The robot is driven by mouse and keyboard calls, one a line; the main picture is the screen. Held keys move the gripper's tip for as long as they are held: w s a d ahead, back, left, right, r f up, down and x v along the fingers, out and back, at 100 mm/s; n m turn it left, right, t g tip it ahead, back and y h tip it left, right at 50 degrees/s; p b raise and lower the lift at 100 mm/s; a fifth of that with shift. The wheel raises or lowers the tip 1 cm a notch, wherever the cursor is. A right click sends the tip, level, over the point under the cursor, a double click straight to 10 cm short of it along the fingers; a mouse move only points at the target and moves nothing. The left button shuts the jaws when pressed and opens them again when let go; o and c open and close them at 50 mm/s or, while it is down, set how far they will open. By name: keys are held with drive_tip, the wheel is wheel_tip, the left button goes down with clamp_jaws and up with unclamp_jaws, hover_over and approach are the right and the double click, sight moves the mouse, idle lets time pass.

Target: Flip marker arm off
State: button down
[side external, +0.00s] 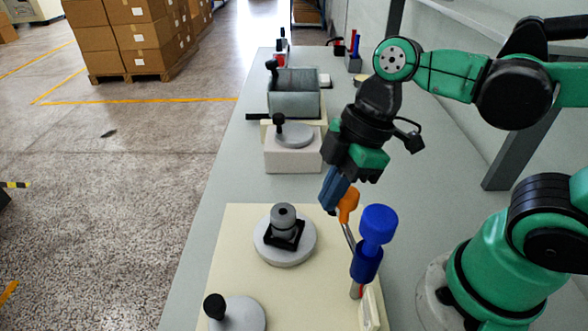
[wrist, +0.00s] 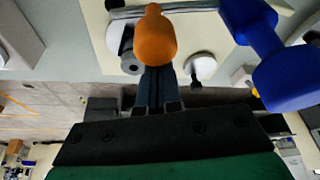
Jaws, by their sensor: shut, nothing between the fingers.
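The marker arm is a thin metal lever (side external: 349,236) with an orange knob (side external: 348,203) on its upper end. It leans up and left next to a blue, waisted post (side external: 366,262) near the right edge of the cream board. My gripper (side external: 328,208) is shut and empty, pointing down just left of the orange knob. In the wrist view the orange knob (wrist: 156,42) stands before my fingertips (wrist: 157,80) and hides their ends. I cannot tell whether they touch it.
The cream board (side external: 235,250) carries a round grey base with a dark spindle (side external: 284,228) and a grey disc with a black knob (side external: 234,313). Behind are a white block with a grey disc (side external: 293,135) and a grey bin (side external: 294,97).

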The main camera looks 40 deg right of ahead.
sight(352, 190)
drive_tip(key=shift+s+d+m, duration=0.2)
drive_tip(key=shift+d+m, duration=0.35)
drive_tip(key=shift+m, duration=0.25)
drive_tip(key=shift+s+d, duration=0.45)
drive_tip(key=shift+d, duration=0.25)
drive_tip(key=shift+d, duration=0.1)
drive_tip(key=w+a, duration=0.3)
drive_tip(key=s+v, duration=0.1)
drive_tip(key=v, duration=0.9)
drive_tip(key=shift+a, duration=0.3)
